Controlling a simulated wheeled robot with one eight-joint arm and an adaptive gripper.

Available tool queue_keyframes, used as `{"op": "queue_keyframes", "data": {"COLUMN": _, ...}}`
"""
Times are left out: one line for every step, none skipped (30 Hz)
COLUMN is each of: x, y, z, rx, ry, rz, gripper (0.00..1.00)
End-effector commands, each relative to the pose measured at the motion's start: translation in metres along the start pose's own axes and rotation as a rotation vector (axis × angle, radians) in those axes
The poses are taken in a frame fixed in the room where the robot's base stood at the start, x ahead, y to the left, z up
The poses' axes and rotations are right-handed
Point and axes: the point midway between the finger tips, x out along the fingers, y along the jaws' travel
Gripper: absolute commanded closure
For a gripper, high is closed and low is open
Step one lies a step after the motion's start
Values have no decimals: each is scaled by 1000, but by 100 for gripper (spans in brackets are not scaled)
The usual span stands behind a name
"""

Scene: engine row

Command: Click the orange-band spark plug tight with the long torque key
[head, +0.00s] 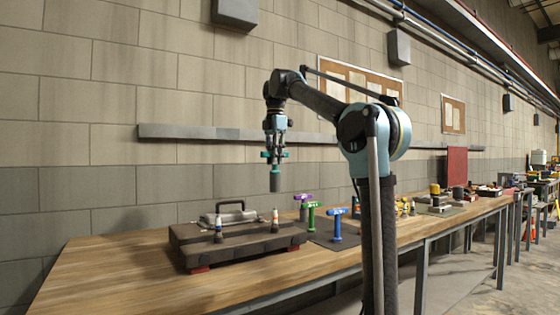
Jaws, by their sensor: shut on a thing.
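My gripper (275,150) is shut on the crossbar of a teal T-handled key (275,182), which hangs upright with its grey socket end down. The key is in the air above the dark engine block (240,247), apart from it. Two spark plugs stand upright in the block: a left plug (218,229) and a right plug (275,221).
A purple key (302,206), a green key (312,216) and a blue key (337,224) stand on a dark mat (350,240) right of the block. A grey handled part (230,216) is at the block's back. Bare wooden bench (110,265) lies left.

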Motion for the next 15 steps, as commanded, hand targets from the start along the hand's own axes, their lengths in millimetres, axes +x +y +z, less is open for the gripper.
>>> {"op": "queue_keyframes", "data": {"x": 0, "y": 0, "z": 0, "rx": 0, "ry": 0, "rz": -1, "gripper": 100}}
{"op": "queue_keyframes", "data": {"x": 1, "y": 0, "z": 0, "rx": 0, "ry": 0, "rz": -1, "gripper": 100}}
{"op": "queue_keyframes", "data": {"x": 2, "y": 0, "z": 0, "rx": 0, "ry": 0, "rz": -1, "gripper": 100}}
{"op": "queue_keyframes", "data": {"x": 2, "y": 0, "z": 0, "rx": 0, "ry": 0, "rz": -1, "gripper": 100}}
{"op": "queue_keyframes", "data": {"x": 4, "y": 0, "z": 0, "rx": 0, "ry": 0, "rz": -1, "gripper": 100}}
{"op": "queue_keyframes", "data": {"x": 5, "y": 0, "z": 0, "rx": 0, "ry": 0, "rz": -1, "gripper": 100}}
{"op": "queue_keyframes", "data": {"x": 7, "y": 0, "z": 0, "rx": 0, "ry": 0, "rz": -1, "gripper": 100}}
{"op": "queue_keyframes", "data": {"x": 8, "y": 0, "z": 0, "rx": 0, "ry": 0, "rz": -1, "gripper": 100}}
{"op": "queue_keyframes", "data": {"x": 10, "y": 0, "z": 0, "rx": 0, "ry": 0, "rz": -1, "gripper": 100}}
{"op": "queue_keyframes", "data": {"x": 12, "y": 0, "z": 0, "rx": 0, "ry": 0, "rz": -1, "gripper": 100}}
{"op": "queue_keyframes", "data": {"x": 13, "y": 0, "z": 0, "rx": 0, "ry": 0, "rz": -1, "gripper": 100}}
{"op": "queue_keyframes", "data": {"x": 15, "y": 0, "z": 0, "rx": 0, "ry": 0, "rz": -1, "gripper": 100}}
{"op": "queue_keyframes", "data": {"x": 17, "y": 0, "z": 0, "rx": 0, "ry": 0, "rz": -1, "gripper": 100}}
{"op": "queue_keyframes", "data": {"x": 18, "y": 0, "z": 0, "rx": 0, "ry": 0, "rz": -1, "gripper": 100}}
{"op": "queue_keyframes", "data": {"x": 21, "y": 0, "z": 0, "rx": 0, "ry": 0, "rz": -1, "gripper": 100}}
